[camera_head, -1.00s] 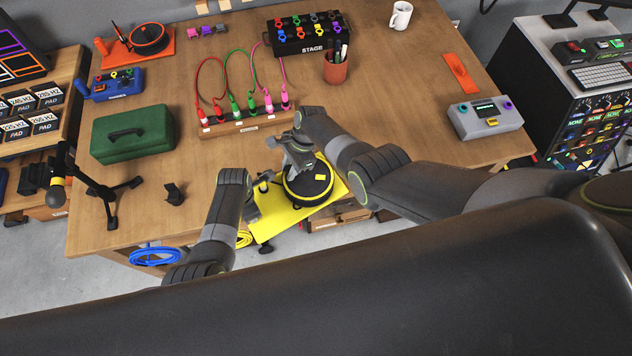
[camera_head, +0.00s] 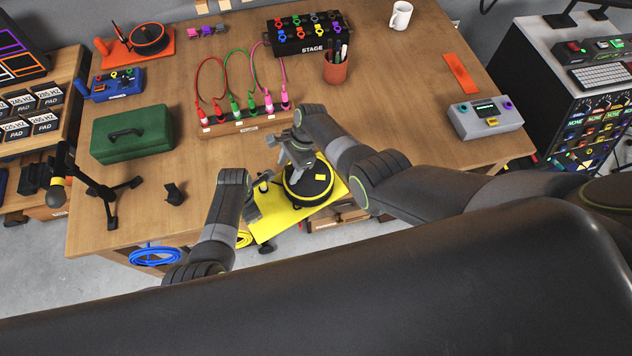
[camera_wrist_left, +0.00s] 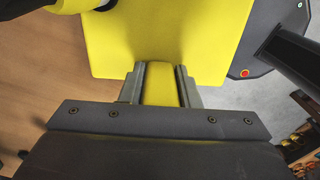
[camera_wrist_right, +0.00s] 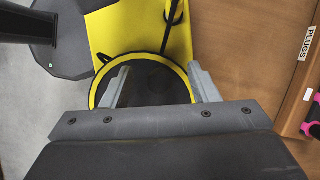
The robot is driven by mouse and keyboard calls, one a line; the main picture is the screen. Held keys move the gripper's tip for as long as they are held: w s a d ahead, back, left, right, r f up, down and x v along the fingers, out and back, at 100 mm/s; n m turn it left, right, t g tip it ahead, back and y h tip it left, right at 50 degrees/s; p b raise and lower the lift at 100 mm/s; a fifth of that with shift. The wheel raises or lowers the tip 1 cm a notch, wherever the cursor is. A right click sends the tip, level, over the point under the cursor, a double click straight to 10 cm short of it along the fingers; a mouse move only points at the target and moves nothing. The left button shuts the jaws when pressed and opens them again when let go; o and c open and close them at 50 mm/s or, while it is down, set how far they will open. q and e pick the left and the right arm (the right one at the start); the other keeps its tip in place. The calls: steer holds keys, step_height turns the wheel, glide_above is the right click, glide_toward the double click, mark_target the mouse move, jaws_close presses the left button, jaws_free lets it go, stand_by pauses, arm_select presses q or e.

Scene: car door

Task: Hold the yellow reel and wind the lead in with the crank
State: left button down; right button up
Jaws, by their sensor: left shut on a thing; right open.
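The yellow reel (camera_head: 308,183) has a dark round drum with a yellow rim, on a yellow plate (camera_head: 268,229) at the table's front edge. My left gripper (camera_wrist_left: 160,76) is shut on a yellow bar-like part of the reel at the plate's edge. My right gripper (camera_wrist_right: 158,72) is open over the drum (camera_wrist_right: 150,88), its fingers apart with nothing visibly held between them. A thin black rod (camera_wrist_right: 172,18) shows above the drum in the right wrist view. I cannot clearly make out the crank.
A wooden plug rack (camera_head: 243,124) with red, green and pink cables stands behind the reel. A green case (camera_head: 133,135) and a black stand (camera_head: 108,195) are at left. A grey box (camera_head: 486,118) is at right. A blue cable coil (camera_head: 155,256) hangs at the front edge.

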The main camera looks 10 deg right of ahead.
steer(key=shift+r, duration=3.15)
steer(key=shift+c, duration=0.3)
steer(key=shift+c, duration=0.7)
steer(key=shift+s+d+r+m+t, duration=0.15)
steer(key=shift+d+r+m+t, duration=0.35)
steer(key=shift+m, duration=0.6)
steer(key=s+d+r+m+t, duration=0.1)
steer(key=d+r+m+t, duration=0.15)
steer(key=m, duration=0.25)
steer(key=shift+g, duration=0.35)
steer(key=shift+d+x, duration=0.2)
steer(key=shift+x, duration=5.35)
steer(key=shift+s+f, duration=0.1)
steer(key=shift+f, duration=0.05)
steer(key=shift+c, duration=0.4)
steer(key=c, duration=0.9)
